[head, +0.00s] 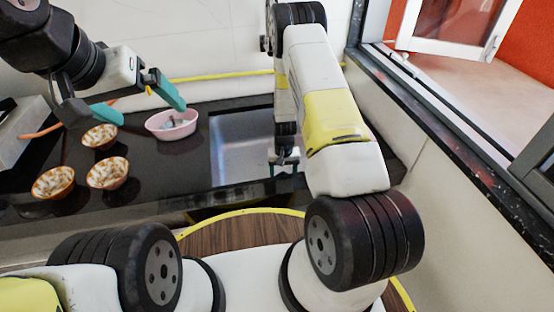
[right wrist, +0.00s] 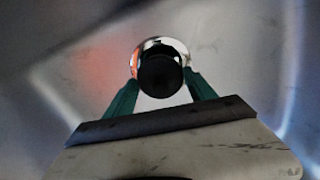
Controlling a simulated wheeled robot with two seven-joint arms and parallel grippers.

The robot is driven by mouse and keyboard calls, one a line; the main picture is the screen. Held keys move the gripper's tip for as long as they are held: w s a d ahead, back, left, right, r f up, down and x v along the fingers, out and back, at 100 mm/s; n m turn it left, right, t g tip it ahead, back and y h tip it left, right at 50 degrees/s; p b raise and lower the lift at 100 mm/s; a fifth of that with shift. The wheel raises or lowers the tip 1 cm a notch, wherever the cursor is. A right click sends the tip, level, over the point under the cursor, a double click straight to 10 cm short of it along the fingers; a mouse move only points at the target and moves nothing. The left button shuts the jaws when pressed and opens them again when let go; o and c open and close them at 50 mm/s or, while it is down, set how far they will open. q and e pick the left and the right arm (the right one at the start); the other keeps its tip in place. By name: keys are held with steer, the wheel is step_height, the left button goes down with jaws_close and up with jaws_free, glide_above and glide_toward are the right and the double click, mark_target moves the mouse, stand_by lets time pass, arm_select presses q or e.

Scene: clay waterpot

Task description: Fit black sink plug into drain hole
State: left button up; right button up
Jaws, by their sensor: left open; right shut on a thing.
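The black sink plug (right wrist: 160,76) is between the two green fingertips of my right gripper (right wrist: 163,84) in the right wrist view, and they are shut on it. Behind the plug shows the shiny metal ring of the drain hole (right wrist: 162,42), with the plug covering most of its lower part. I cannot tell how far apart the plug and drain are. In the head view my right gripper (head: 284,168) is down in the sink (head: 238,135); the plug is hidden there. My left gripper (head: 148,112) is open, above the counter at the left.
Several bowls stand on the dark counter (head: 140,180): a pink bowl (head: 172,125) left of the sink and orange bowls with pale contents (head: 107,172) further left. A window frame (head: 440,120) edges the right side. A yellow strip (head: 220,75) runs along the back.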

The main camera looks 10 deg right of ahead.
steer(key=shift+f, duration=1.85)
steer(key=shift+f, duration=0.4)
